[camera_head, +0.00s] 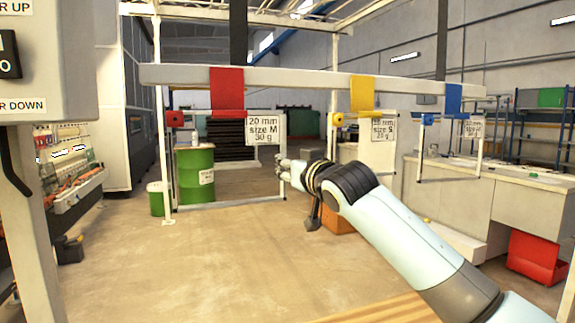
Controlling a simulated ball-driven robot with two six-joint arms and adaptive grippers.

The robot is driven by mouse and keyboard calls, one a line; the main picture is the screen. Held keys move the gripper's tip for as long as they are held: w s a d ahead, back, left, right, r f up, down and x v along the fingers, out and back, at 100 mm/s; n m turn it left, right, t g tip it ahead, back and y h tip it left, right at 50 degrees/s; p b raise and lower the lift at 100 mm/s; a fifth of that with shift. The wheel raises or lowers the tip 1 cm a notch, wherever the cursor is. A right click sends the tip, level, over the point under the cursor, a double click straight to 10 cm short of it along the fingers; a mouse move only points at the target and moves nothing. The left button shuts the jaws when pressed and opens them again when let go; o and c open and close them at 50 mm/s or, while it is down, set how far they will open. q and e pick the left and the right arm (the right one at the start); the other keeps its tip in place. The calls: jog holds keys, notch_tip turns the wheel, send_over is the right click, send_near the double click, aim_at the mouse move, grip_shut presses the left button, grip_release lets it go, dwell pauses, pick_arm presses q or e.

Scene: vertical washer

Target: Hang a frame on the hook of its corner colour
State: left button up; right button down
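A grey beam (305,79) carries a red hook (227,88), a yellow hook (362,94) and a blue hook (453,98). A yellow-cornered frame (337,119) is at the yellow hook, and a blue-cornered frame (427,119) at the blue hook. My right gripper (281,167) is at the red-cornered frame's right side bar; whether its fingers grip the bar is unclear. My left gripper is out of view.
A bench (520,190) and a red crate (537,257) are at the right. A grey machine panel (48,60) is at the left edge. The floor (200,270) in front is clear.

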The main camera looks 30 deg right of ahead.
jog(key=c, duration=1.4)
grip_release()
jog(key=shift+o, duration=0.2)
jog(key=shift+s, duration=0.15)
jog(key=s+a+p, duration=0.2)
jog(key=s, duration=0.7)
jog(key=shift+s+a, duration=0.2)
jog(key=shift+s, duration=0.05)
